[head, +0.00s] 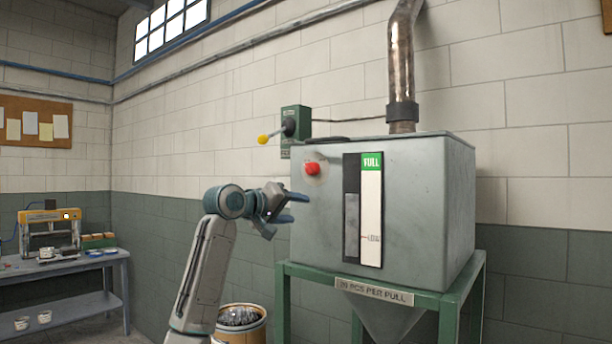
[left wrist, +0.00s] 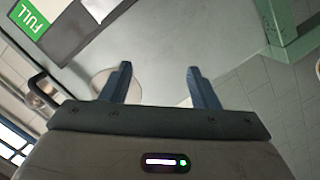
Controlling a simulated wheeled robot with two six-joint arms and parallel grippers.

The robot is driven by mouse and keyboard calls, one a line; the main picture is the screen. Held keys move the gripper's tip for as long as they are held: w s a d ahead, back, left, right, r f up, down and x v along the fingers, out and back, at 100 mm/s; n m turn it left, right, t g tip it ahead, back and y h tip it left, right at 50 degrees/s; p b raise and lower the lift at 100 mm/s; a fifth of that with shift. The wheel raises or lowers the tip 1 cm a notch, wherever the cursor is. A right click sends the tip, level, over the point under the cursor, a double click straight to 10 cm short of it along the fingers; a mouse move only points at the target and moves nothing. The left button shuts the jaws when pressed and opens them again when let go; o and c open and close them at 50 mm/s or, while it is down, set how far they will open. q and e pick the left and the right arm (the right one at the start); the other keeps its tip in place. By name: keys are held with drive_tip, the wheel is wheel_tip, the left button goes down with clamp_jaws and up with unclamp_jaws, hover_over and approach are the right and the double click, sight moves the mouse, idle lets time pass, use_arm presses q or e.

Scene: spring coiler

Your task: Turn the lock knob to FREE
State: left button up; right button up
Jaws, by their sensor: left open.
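A red knob (head: 312,168) sits on a pale round plate on the front of the grey hopper (head: 425,190), upper left of that face. I cannot read any FREE marking at it. My left gripper (head: 298,208) is open and empty, just below and left of the red knob, apart from it in the picture. In the left wrist view the two fingers (left wrist: 158,82) stand spread with nothing between them but the grey surface behind. A pale round shape (left wrist: 103,80) shows partly behind one finger there; no red is visible on it. My right gripper is not in view.
A green box (head: 294,125) with a yellow-tipped lever is on the wall behind the hopper. A gauge strip (head: 371,215) marked FULL is on the hopper face. The green stand (head: 300,270) carries the hopper. A bucket (head: 241,322) stands below my left arm.

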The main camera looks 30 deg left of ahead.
use_arm(q)
drive_tip(key=n+t, duration=0.1)
approach(306, 168)
drive_tip(key=s+f, duration=0.1)
drive_tip(key=shift+h, duration=0.3)
drive_tip(key=w+p, duration=0.1)
drive_tip(key=w, duration=0.2)
drive_tip(key=w+d+p, duration=0.1)
drive_tip(key=w+p, duration=0.1)
drive_tip(key=w, duration=0.1)
drive_tip(key=w+p, duration=0.1)
drive_tip(key=w, duration=0.2)
drive_tip(key=shift+w+d+r+p, duration=0.25)
drive_tip(key=shift+w+r+p, duration=0.05)
drive_tip(key=shift+w+p, duration=0.05)
drive_tip(key=shift+w+f, duration=0.15)
drive_tip(key=shift+w, duration=0.2)
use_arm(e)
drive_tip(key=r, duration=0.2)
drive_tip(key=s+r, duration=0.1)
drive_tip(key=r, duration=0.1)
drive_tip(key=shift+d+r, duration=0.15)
use_arm(q)
drive_tip(key=shift+c, duration=0.4)
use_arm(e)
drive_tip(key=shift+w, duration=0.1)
use_arm(q)
drive_tip(key=c, duration=0.9)
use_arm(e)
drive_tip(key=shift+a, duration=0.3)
